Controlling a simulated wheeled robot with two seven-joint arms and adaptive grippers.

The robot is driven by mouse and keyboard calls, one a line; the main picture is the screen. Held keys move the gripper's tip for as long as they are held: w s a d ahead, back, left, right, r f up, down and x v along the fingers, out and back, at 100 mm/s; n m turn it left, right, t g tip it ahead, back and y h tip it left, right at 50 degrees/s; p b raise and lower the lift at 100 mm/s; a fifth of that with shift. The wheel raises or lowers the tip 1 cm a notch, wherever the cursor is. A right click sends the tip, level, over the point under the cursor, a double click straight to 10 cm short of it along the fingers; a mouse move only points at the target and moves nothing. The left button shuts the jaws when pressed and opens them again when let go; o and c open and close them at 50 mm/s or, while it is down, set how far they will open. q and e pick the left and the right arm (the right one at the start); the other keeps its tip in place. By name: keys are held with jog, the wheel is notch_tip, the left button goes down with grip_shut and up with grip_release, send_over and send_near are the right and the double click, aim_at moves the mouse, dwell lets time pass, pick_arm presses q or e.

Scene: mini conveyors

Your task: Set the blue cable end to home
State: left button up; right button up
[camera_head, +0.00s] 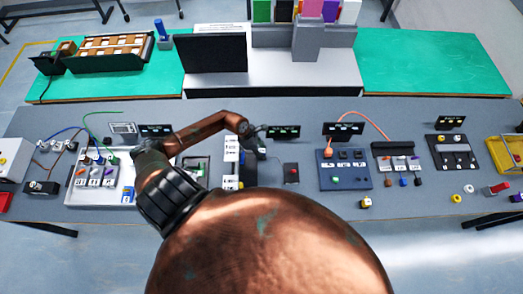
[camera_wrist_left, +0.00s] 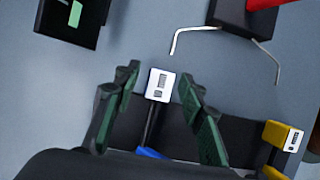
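My left gripper (camera_wrist_left: 160,82) is open in the left wrist view, its two dark green-padded fingers apart. Between them is a small white block (camera_wrist_left: 161,85) with black markings on a dark stem. A gap shows on both sides of it. A blue part (camera_wrist_left: 151,153) shows at the lower end of that stem, partly hidden by my gripper body; I cannot tell whether it is the blue cable end. In the head view my left arm reaches over the table's middle, with the gripper (camera_head: 250,155) by a white labelled strip (camera_head: 231,160). A blue cable (camera_head: 66,131) lies at the left. My right gripper is not visible.
A yellow block with a white label (camera_wrist_left: 283,136) is right of the gripper. A dark box (camera_wrist_left: 240,18) with a red part and bent metal prongs is above. Head view: a blue panel (camera_head: 345,183) stands right of centre, a white board (camera_head: 73,193) at left.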

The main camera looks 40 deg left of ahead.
pick_arm(q)
jog(key=shift+c, duration=0.5)
grip_shut()
